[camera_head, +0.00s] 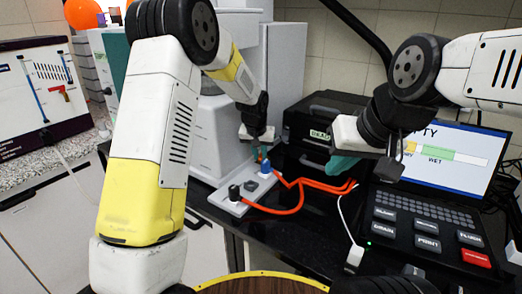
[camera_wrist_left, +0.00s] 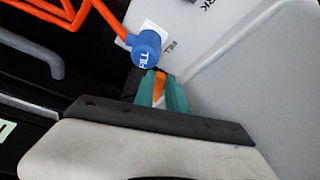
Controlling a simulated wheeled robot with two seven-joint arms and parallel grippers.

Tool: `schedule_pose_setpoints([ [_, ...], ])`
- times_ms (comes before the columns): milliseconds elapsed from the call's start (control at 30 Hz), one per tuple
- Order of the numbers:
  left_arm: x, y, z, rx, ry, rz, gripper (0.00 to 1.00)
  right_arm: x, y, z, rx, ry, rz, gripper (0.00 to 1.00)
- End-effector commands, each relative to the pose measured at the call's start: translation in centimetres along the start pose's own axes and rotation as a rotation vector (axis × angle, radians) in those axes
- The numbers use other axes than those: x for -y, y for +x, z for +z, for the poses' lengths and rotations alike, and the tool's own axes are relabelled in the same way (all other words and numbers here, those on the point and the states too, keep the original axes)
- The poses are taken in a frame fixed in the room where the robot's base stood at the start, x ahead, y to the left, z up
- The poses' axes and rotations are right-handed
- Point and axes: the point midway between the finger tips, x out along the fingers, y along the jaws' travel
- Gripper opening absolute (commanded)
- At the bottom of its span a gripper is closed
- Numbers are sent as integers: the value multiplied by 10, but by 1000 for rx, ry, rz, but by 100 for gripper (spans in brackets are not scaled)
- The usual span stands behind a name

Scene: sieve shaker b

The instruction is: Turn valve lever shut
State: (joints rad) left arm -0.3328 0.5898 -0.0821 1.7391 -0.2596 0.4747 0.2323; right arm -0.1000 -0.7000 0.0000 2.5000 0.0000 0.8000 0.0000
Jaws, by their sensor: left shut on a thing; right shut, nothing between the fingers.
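The valve lever is a small orange piece, seen in the left wrist view (camera_wrist_left: 160,86) beside the blue FILL knob (camera_wrist_left: 148,48). My left gripper (camera_wrist_left: 170,98) has teal fingertips and is shut on this orange lever. In the head view my left gripper (camera_head: 259,153) is low beside the grey-white machine, just above the blue knob (camera_head: 265,168). The fingers hide most of the lever, and its angle cannot be told.
A white valve plate (camera_head: 226,203) carries the blue knob and a black knob (camera_head: 235,192). Orange hoses (camera_head: 300,197) run right across the dark counter. A black box (camera_head: 318,125) stands behind. A control panel (camera_head: 420,235) with buttons and a lit screen (camera_head: 450,155) stands right.

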Motion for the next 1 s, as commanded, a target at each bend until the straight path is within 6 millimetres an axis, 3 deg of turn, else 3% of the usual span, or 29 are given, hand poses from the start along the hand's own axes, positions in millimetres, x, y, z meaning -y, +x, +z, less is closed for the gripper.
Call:
schedule_pose_setpoints([
  [33, 0, 0, 0, -1, 0, 0, 18, 0, 0, 0, 0, 0, 0, 0],
  [133, 0, 0, 0, -1, 0, 0, 38, 0, 0, 0, 0, 0, 0, 0],
  [533, 0, -7, -1, -2, 0, 0, 38, 0, 0, 0, 0, 0, 0, 0],
  [800, 0, -51, -1, -4, 0, 0, 38, 0, 0, 0, 0, 0, 0, 0],
  [1000, -1, -74, -1, -2, 1, 0, 38, 0, 0, 0, 0, 0, 0, 0],
])
